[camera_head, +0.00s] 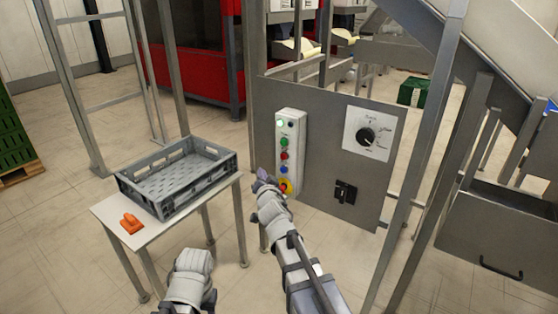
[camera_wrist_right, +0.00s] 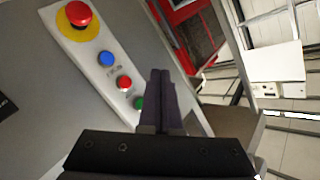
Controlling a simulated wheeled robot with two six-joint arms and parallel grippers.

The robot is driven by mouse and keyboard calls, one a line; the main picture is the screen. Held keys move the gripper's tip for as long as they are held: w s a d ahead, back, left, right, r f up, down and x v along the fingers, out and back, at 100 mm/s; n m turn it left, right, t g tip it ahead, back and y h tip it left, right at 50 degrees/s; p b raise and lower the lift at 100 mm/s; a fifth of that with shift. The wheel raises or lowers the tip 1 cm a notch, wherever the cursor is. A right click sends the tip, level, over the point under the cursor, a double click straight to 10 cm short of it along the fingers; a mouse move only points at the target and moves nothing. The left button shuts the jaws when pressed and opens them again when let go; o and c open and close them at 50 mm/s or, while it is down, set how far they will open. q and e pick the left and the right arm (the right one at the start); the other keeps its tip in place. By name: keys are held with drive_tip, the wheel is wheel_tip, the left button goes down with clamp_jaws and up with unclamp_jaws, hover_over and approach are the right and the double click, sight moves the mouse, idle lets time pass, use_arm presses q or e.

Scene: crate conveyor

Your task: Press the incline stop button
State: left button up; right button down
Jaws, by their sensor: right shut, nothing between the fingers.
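A pale upright button box (camera_head: 299,135) is fixed to the grey panel (camera_head: 325,120). It carries a green button (camera_head: 284,142), a red button (camera_head: 284,155), a blue button (camera_head: 284,169) and a red mushroom button on a yellow disc (camera_head: 286,187) at the bottom. Labels are too small to read. In the right wrist view, the mushroom button (camera_wrist_right: 78,13), blue button (camera_wrist_right: 106,58), red button (camera_wrist_right: 124,82) and green button (camera_wrist_right: 139,102) show left of my shut, empty right gripper (camera_wrist_right: 160,75). In the head view this gripper (camera_head: 262,176) is beside the box's lower left.
A grey crate (camera_head: 178,203) and an orange object (camera_head: 131,223) sit on a small white table (camera_head: 105,212) to the left. A rotary dial (camera_head: 366,135) and black switch (camera_head: 345,192) are on the panel to the right. Metal posts stand around the panel.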

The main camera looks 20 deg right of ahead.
sight(280, 156)
drive_tip(key=w+d, duration=0.5)
drive_tip(key=d, duration=0.2)
drive_tip(key=shift+w, duration=0.2)
idle(0.4)
drive_tip(key=shift+d, duration=0.1)
idle(1.9)
drive_tip(key=shift+w+d, duration=0.25)
drive_tip(key=shift+w+d, duration=0.3)
drive_tip(key=shift+d, duration=0.1)
idle(0.7)
drive_tip(key=shift+s+a, duration=0.55)
drive_tip(key=shift+a, duration=0.15)
idle(0.3)
drive_tip(key=shift+s+a, duration=0.8)
drive_tip(key=shift+a, duration=0.2)
drive_tip(key=shift+s+a, duration=0.75)
drive_tip(key=shift+a, duration=0.25)
